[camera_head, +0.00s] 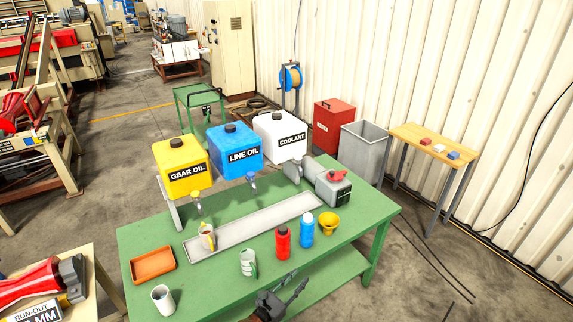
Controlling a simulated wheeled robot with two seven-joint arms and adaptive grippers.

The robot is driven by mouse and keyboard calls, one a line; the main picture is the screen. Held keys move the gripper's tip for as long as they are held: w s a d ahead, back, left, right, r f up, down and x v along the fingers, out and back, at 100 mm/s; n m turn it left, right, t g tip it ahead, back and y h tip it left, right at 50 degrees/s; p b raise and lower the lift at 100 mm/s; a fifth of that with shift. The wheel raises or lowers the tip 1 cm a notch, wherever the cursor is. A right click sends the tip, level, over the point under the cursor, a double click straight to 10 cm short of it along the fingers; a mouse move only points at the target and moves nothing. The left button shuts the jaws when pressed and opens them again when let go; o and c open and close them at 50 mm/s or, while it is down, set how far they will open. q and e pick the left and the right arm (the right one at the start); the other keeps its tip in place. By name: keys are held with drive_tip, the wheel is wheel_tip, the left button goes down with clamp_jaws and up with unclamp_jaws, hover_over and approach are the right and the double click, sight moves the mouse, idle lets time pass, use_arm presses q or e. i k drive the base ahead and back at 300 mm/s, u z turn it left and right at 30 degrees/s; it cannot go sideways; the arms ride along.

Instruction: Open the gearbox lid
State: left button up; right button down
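No gearbox lid can be made out for certain in the head view. A grey box with a red top fitting (333,187) stands at the right rear of the green bench; I cannot tell whether it is a gearbox. A red machine part with a dark end (40,285) lies on the stand at the lower left, partly cut off by the frame. My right gripper is not in view.
The green bench (345,235) bears yellow (182,168), blue (235,150) and white (281,137) fluid tanks above a long tray (250,228). Cups, red and blue bottles, a yellow funnel (329,222) and an orange tray (152,264) stand around it.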

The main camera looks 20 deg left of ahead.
sight(332, 175)
drive_tip(key=u, duration=0.3)
drive_tip(key=i, duration=2.15)
drive_tip(key=z, duration=0.5)
